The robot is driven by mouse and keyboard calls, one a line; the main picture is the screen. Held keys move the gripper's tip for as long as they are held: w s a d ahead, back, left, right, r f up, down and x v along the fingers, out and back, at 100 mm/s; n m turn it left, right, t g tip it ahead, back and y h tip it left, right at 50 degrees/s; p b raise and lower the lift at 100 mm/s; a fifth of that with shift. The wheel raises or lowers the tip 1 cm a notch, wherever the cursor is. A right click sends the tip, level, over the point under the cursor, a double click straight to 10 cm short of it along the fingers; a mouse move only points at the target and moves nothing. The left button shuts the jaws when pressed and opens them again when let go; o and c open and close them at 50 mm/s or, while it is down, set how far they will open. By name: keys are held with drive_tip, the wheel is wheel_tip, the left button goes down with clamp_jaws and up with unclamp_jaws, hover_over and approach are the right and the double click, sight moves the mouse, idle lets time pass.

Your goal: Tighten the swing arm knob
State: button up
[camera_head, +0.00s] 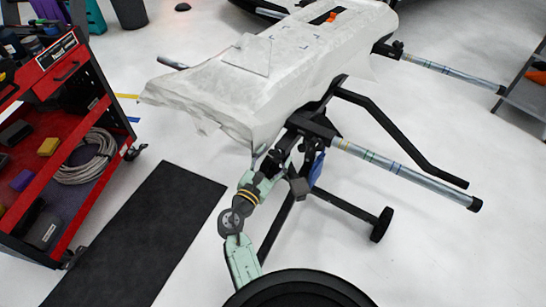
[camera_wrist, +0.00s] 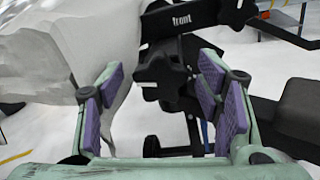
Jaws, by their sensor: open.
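A black lobed knob (camera_wrist: 167,76) shows in the wrist view, below a black bracket marked "front" (camera_wrist: 181,19). My gripper (camera_wrist: 161,74) is open, with its purple-padded fingers to the left and right of the knob. The knob looks to be between or just beyond the fingertips; I cannot tell the exact depth, and no contact is visible. In the head view my green arm reaches up to the near end of the black stand (camera_head: 312,122). My arm and the stand parts hide the knob there.
A white-wrapped panel (camera_head: 270,75) lies on the stand, its loose edge close to my left finger. Metal swing-arm tubes (camera_head: 405,171) stick out right. A red tool cart (camera_head: 60,50) stands left beside a black mat (camera_head: 145,240).

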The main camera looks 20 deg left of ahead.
wheel_tip(320, 180, up, 10)
idle(0.5)
drive_tip(key=shift+f, duration=0.1)
